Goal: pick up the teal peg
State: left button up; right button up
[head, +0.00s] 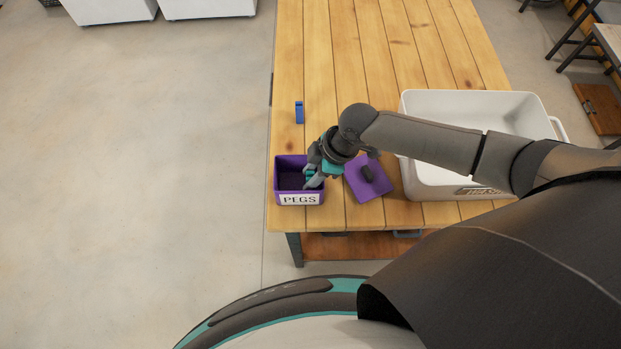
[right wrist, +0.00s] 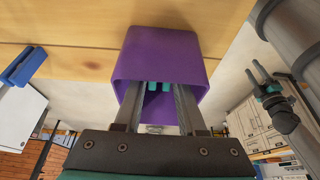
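A purple box labelled PEGS (head: 288,197) stands at the table's front left corner. My right gripper (head: 311,176) reaches down at its right side, with the fingertips in the box opening. The teal peg (head: 309,174) shows as a small patch between the fingers. In the right wrist view two teal prongs of it (right wrist: 158,87) show between the fingertips, inside the purple box (right wrist: 165,48). The fingers look apart, with the peg between them; contact is hard to see. The rest of the peg is hidden.
A blue peg (head: 299,112) lies on the wooden table (head: 345,60) behind the box. A purple lid with a dark knob (head: 370,190) lies right of the box. A white bin (head: 425,100) stands farther right, under my right arm. The table's back left is clear.

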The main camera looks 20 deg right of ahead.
grip_shut()
jog(key=shift+r, duration=0.15)
